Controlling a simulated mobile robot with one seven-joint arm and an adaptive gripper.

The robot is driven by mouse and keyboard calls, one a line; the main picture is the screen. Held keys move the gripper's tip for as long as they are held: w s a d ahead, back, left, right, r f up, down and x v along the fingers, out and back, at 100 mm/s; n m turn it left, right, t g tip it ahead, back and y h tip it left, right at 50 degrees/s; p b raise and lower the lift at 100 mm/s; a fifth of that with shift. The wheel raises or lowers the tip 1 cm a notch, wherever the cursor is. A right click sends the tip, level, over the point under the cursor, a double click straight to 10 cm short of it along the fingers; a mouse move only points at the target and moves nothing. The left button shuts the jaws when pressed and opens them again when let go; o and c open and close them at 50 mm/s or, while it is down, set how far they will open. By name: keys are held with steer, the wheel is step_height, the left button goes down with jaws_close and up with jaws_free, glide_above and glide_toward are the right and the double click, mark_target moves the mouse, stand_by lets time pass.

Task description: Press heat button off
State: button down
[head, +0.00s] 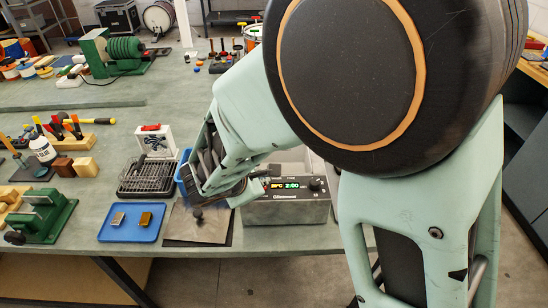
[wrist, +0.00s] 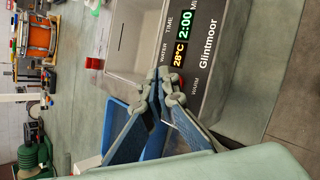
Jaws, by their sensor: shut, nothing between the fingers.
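The grey heated bath unit (head: 285,212) stands at the front of the bench, with a dark panel and lit display (head: 287,186). In the wrist view the same unit (wrist: 205,98) shows 28°C and 2:00, with the labels WATER, TIME and WARM and the name Glintmoor. A small red part, perhaps the heat button (wrist: 179,81), shows beside the fingertips near the WARM label, partly hidden by them. My gripper (wrist: 172,98) is shut and empty, its tips close to the panel. I cannot tell whether they touch it.
A blue tray (head: 112,236) with two small blocks lies left of the unit. A dark flat sheet (head: 200,232), a black wire rack (head: 146,178) and a green fixture (head: 40,220) are nearby.

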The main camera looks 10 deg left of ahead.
steer(key=shift+f, duration=0.15)
stand_by(0.5)
steer(key=shift+f+b, duration=0.3)
steer(key=shift+b, duration=0.35)
steer(key=shift+f, duration=0.15)
stand_by(0.3)
steer(key=shift+r, duration=0.65)
steer(key=shift+r+p, duration=2.15)
steer(key=shift+r, duration=0.9)
steer(key=shift+f, duration=0.1)
